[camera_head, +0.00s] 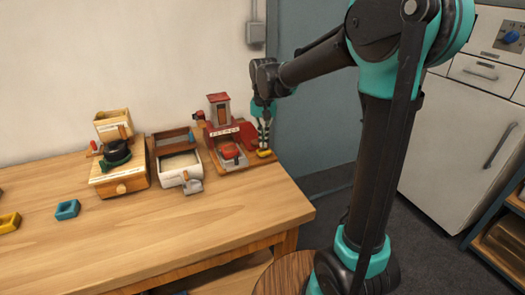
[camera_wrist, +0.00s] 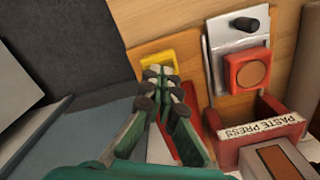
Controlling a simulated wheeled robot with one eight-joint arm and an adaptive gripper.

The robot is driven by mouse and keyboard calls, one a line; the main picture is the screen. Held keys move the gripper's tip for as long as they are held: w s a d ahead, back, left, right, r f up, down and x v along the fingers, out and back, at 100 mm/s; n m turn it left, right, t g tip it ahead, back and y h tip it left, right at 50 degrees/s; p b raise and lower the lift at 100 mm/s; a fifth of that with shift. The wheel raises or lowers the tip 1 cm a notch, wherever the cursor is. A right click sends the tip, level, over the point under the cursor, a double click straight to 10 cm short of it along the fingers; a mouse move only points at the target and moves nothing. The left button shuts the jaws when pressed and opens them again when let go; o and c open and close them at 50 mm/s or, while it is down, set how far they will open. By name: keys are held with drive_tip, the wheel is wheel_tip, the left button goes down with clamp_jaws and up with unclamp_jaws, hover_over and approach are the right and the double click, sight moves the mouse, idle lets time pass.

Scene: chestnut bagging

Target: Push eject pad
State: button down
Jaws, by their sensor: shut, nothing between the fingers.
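A yellow pad (camera_head: 265,154) sits at the front right corner of the red paste press (camera_head: 243,133) on the table. The pad also shows in the wrist view (camera_wrist: 150,56), just beyond my fingertips and partly hidden by them. My gripper (camera_head: 264,147) points down at the right side of the press, directly over or on the pad. In the wrist view my gripper (camera_wrist: 160,73) is shut with nothing between its fingers. I cannot tell whether the fingertips touch the pad.
The press has a red block with a round orange top (camera_wrist: 248,72) beside a metal plate. Left of it stand a white box (camera_head: 180,170) and a wooden box with a dark round top (camera_head: 117,153). A blue block (camera_head: 67,209) lies farther left. The table's front right is clear.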

drive_tip(key=shift+f, duration=0.1)
drive_tip(key=shift+f, duration=1.3)
drive_tip(key=shift+r, duration=4.05)
drive_tip(key=s+d+f+n+t, duration=0.1)
drive_tip(key=s+d+f+t, duration=0.3)
drive_tip(key=s+d+f, duration=1.3)
drive_tip(key=s+d, duration=0.1)
drive_tip(key=s, duration=0.1)
drive_tip(key=shift+s+f, duration=0.3)
drive_tip(key=shift+s, duration=0.05)
